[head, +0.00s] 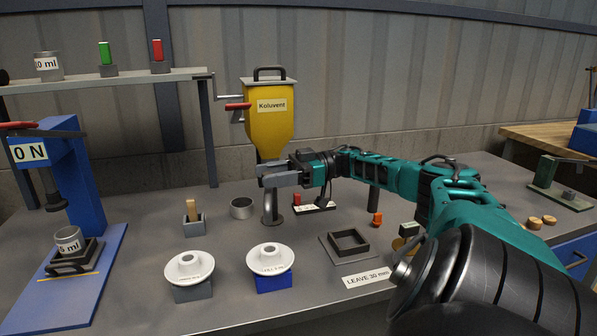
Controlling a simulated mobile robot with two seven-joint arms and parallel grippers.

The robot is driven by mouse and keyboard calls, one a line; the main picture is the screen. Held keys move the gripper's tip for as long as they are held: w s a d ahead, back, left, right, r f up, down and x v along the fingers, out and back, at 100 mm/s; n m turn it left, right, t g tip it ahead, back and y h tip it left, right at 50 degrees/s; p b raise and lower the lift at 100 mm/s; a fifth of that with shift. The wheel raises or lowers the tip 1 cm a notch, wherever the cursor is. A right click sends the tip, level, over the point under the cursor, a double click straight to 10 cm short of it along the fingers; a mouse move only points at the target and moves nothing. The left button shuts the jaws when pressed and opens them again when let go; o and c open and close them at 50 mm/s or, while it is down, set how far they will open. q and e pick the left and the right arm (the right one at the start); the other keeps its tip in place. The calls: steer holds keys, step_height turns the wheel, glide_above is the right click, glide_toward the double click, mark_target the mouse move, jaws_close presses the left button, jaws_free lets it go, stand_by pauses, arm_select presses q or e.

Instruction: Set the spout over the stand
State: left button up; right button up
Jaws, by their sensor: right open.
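The yellow hopper (269,118), labelled "Koluvent", has a crank with a red handle (238,106) at its left. A grey metal pipe (270,206), which looks like the spout, shows below it down to a round foot on the bench. My right gripper (262,176) is open, with its grey fingers at the hopper's lower end. It hides the top of the pipe, and I cannot tell whether it touches it. A dark square frame on a flat plate (348,241), possibly the stand, is empty at the right. My left gripper is not in view.
White discs sit on a grey block (193,294) and a blue block (273,284). A metal ring (241,208) and a brush in a holder (193,220) stand behind. A blue press (75,190) is at left. A "LEAVE 30 mm" label (365,280) lies near the front edge.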

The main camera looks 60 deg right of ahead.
arm_select(q)
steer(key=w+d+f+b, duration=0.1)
steer(key=b, duration=0.2)
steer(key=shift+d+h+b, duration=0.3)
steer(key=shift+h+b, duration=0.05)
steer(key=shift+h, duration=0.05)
arm_select(e)
steer(key=v, duration=0.9)
steer(key=shift+s+d, duration=0.3)
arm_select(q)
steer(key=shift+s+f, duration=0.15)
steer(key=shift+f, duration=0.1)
